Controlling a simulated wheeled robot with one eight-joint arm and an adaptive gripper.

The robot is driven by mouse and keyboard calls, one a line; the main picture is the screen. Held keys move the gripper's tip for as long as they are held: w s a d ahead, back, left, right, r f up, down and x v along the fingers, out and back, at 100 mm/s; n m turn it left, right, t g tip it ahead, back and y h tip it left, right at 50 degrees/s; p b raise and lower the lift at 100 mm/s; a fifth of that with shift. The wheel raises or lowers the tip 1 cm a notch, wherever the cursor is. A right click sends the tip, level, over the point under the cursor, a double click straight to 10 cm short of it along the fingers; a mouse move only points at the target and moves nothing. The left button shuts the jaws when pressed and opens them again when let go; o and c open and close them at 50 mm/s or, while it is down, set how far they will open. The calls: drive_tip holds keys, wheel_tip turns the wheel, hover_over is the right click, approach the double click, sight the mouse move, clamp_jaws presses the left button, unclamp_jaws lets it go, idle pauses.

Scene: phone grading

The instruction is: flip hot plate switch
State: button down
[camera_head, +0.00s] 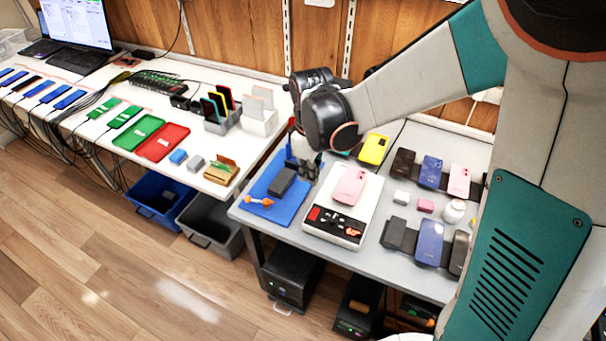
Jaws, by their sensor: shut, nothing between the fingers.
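The hot plate (371,201) is a white unit on the grey table, with a pink phone (350,186) lying on its top. Its sloping black front panel (338,222) carries a red switch (314,213) at the left end and an orange-red knob (352,233) at the right. The switch's position is too small to tell. My gripper (308,172) is dark, points down and is shut and empty. In the picture it appears above and behind the switch, by the hot plate's back left side. My wrist partly covers it, and I see no contact with the switch.
A blue mat (263,208) with a dark block (282,181) and an orange-handled tool (259,201) lies left of the hot plate. A yellow phone (374,149) lies behind it. Several phones on dark stands fill the right side. The floor in front is clear.

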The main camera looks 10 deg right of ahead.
sight(307, 215)
drive_tip(key=shift+a+f+n, duration=0.1)
drive_tip(key=shift+f+n, duration=0.2)
drive_tip(key=shift+f, duration=0.2)
wheel_tip(307, 215, down, 14)
drive_tip(key=b, duration=0.5)
drive_tip(key=shift+f+b, duration=0.1)
drive_tip(key=shift+b, duration=0.25)
drive_tip(key=shift+f, duration=0.25)
drive_tip(key=shift+s, duration=0.1)
drive_tip(key=shift+r, duration=0.1)
